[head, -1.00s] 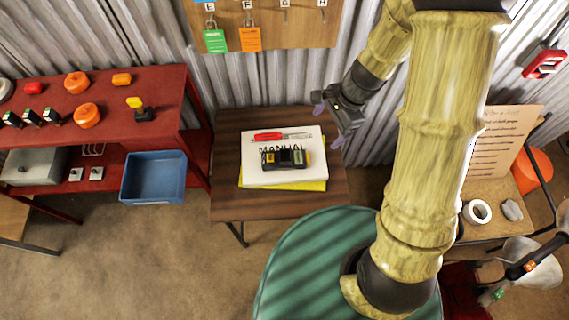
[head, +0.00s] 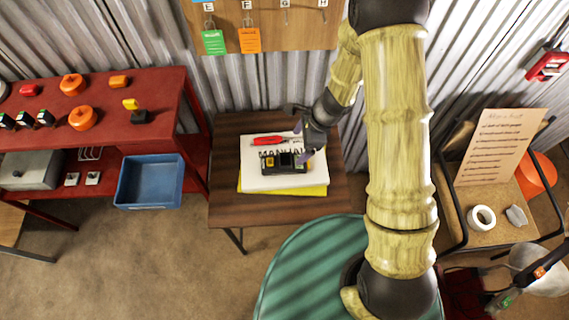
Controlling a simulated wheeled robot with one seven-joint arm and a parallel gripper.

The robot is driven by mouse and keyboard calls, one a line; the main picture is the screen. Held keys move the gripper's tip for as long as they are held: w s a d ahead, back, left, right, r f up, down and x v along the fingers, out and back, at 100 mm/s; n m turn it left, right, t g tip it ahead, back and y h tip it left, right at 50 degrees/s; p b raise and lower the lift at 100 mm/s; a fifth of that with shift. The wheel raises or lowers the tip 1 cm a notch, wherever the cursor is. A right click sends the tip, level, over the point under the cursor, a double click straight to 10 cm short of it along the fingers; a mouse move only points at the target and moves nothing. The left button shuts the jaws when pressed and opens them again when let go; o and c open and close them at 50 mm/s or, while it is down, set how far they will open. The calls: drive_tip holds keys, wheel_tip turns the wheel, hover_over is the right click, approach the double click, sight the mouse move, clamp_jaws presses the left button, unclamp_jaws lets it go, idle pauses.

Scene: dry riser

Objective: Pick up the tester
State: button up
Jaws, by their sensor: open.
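The tester (head: 284,161) is a dark device with yellow-green parts, lying on a white manual (head: 258,178). The manual rests on a yellow folder or book (head: 315,190) on the small brown wooden table (head: 232,205). A red-handled screwdriver (head: 268,141) lies on the manual just behind the tester. My gripper (head: 301,142) is open, with purple fingertips, above the right back part of the manual. It is close to the right end of the tester. Whether a finger touches anything cannot be told.
A red workbench (head: 160,90) with orange items stands at left, with a blue bin (head: 150,182) beside the table. Tags hang from a wooden board (head: 270,25) on the corrugated wall. A cork-coloured stand (head: 500,228) with a tape roll (head: 481,217) is at right.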

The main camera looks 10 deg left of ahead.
hover_over(282, 162)
drive_tip(key=d, duration=0.3)
drive_tip(key=f, duration=0.7)
drive_tip(key=shift+w+a+b, duration=0.15)
drive_tip(key=shift+a+b, duration=0.05)
drive_tip(key=shift+b, duration=0.1)
drive_tip(key=shift+a+p+x, duration=0.15)
drive_tip(key=shift+x, duration=1.15)
drive_tip(key=shift+a+p+x, duration=0.1)
drive_tip(key=shift+p+x, duration=0.05)
drive_tip(key=shift+x, duration=1.15)
drive_tip(key=shift+r, duration=0.15)
drive_tip(key=c, duration=1.2)
drive_tip(key=shift+c, duration=0.2)
drive_tip(key=shift+r, duration=0.1)
